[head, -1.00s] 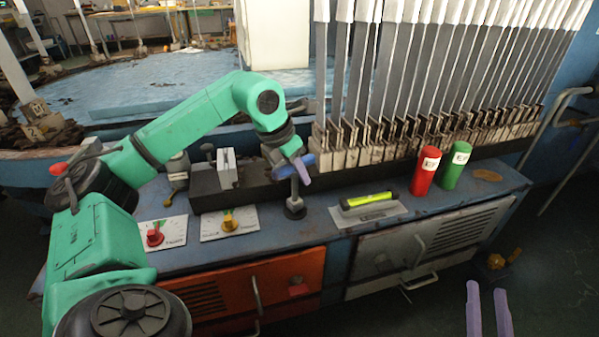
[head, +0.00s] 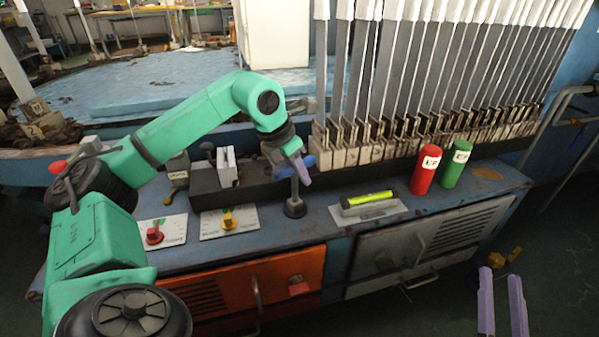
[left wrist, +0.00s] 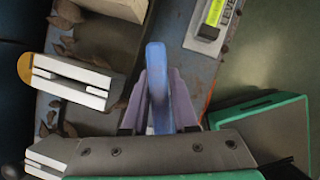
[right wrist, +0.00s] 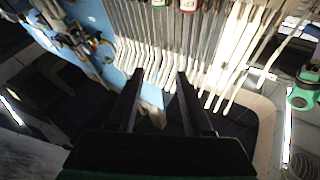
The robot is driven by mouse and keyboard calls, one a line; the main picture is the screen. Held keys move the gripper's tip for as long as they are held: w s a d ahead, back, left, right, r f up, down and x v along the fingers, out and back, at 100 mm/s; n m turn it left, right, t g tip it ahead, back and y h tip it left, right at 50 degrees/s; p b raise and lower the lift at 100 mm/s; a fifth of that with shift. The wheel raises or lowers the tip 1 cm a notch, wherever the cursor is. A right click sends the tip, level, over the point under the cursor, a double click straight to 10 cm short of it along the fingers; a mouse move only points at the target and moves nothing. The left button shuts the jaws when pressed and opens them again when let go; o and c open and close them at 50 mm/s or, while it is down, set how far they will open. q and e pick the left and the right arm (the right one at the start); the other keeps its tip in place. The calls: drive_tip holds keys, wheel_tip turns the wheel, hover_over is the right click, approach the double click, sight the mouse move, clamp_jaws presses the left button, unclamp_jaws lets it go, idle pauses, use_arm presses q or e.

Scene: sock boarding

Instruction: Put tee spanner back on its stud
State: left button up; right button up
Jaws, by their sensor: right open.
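The tee spanner's blue crossbar (head: 308,161) shows at my left gripper (head: 302,176), above the front of the bench. In the left wrist view the blue bar (left wrist: 158,90) lies between the two purple fingers, which press against its sides. A dark upright shaft (head: 294,189) below the gripper runs down to a round black base (head: 295,208) on the bench top. I cannot tell whether the spanner is seated on the stud, as the join is too small to see. My right gripper (head: 502,300) is open and empty, low at the right, clear of the bench.
A level (head: 367,201) on a plate lies right of the spanner. A red cylinder (head: 425,170) and a green cylinder (head: 456,164) stand further right. Two dial plates with a red knob (head: 154,236) and a yellow knob (head: 228,222) are at left. Tall boards (head: 430,70) stand behind.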

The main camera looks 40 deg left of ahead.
use_arm(q)
drive_tip(key=shift+o, duration=1.2)
